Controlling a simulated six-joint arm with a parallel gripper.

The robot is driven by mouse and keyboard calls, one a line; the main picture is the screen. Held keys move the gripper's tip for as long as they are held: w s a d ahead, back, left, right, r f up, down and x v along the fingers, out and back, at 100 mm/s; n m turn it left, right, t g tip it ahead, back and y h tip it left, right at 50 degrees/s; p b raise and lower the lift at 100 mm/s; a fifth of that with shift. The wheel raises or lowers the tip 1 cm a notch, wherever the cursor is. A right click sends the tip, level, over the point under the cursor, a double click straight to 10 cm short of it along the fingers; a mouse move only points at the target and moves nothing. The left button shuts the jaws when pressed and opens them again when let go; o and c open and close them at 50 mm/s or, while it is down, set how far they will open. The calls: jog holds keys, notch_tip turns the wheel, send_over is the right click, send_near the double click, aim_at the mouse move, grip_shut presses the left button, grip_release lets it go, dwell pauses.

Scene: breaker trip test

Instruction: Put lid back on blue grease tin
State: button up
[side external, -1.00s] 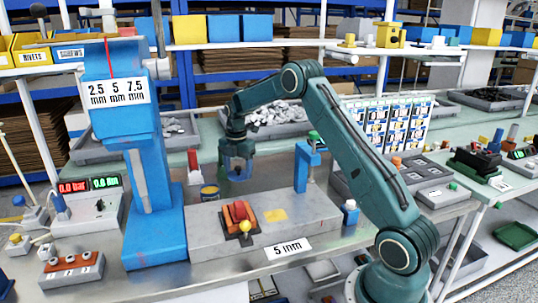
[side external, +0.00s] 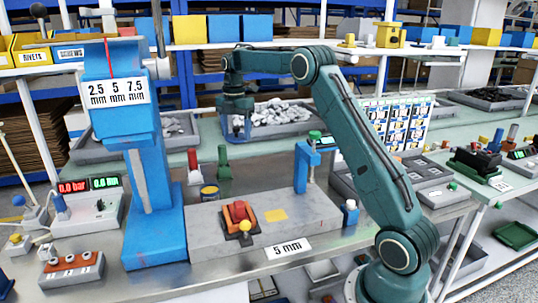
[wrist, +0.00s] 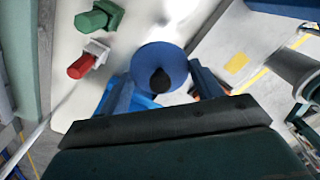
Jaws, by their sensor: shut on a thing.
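My gripper (side external: 237,130) is raised well above the bench, up and to the right of the tin. In the wrist view my gripper (wrist: 165,90) has its two blue fingers shut on the round blue lid (wrist: 158,60), with the dark knob between them. The lid is hard to make out in the side view. I cannot pick out the tin in the wrist view.
A red-topped piece (side external: 193,165) and a green piece (side external: 223,163) stand behind the tin. A tall blue press (side external: 150,200) is to its left. The grey block (side external: 300,215) carries a red-and-yellow part, and a blue arch (side external: 302,168) stands at its back right.

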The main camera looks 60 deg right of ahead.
jog(key=shift+w, duration=0.1)
dwell(0.4)
jog(key=w+a+f, duration=0.7)
jog(key=f, duration=0.2)
jog(key=shift+f, duration=0.2)
jog(key=shift+f, duration=3)
jog(key=shift+f, duration=0.15)
dwell(0.4)
jog(key=o, duration=1.3)
jog(key=shift+c, duration=0.2)
